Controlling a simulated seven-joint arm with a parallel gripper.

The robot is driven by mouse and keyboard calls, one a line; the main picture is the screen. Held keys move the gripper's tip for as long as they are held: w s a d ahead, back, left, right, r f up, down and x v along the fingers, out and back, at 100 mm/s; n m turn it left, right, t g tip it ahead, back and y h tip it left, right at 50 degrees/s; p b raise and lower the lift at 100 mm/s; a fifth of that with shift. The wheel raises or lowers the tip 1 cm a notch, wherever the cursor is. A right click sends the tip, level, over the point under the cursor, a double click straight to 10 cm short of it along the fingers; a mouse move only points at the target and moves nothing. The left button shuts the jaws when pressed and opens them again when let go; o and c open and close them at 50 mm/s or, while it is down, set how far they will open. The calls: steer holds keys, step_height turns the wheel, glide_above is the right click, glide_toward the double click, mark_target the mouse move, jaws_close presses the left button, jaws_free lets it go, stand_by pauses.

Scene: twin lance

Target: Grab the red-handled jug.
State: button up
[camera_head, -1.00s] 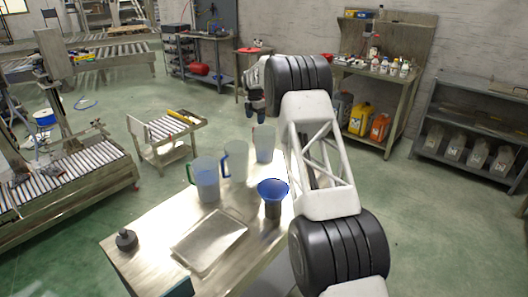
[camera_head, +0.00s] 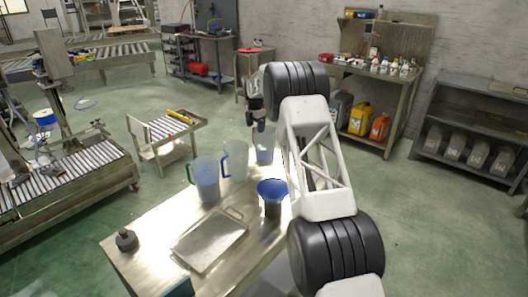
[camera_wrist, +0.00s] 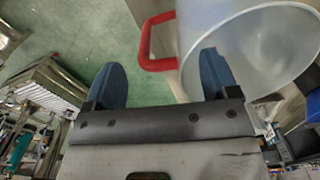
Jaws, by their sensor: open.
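The red-handled jug (camera_wrist: 262,45) fills the upper right of the wrist view, clear-walled, with its round open mouth facing the camera. Its red handle (camera_wrist: 146,42) sticks out to the left and appears between the two blue fingertips of my gripper (camera_wrist: 163,72). The fingers are open, and nothing is gripped. I cannot tell how far the handle is from them. In the head view, my gripper (camera_head: 256,120) is just above a clear jug (camera_head: 264,150) at the table's far end; no red handle can be made out there.
A green-handled jug (camera_head: 207,180) and a blue-handled jug (camera_head: 236,160) stand left of my gripper. A blue funnel (camera_head: 272,189) stands nearer on a dark holder. A metal tray (camera_head: 210,240) and a small black object (camera_head: 126,240) are at the table's near end.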

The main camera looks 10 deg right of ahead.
steer(key=shift+f, duration=1.5)
steer(key=shift+c, duration=0.3)
steer(key=c, duration=1.1)
steer(key=shift+r, duration=1.85)
steer(key=shift+s+d+r, duration=0.25)
steer(key=shift+s, duration=2.35)
steer(key=shift+s+d+r, duration=0.2)
steer(key=shift+s+d, duration=0.05)
steer(key=shift+s, duration=2.3)
steer(key=shift+s+d+r, duration=0.25)
steer(key=shift+s, duration=2.55)
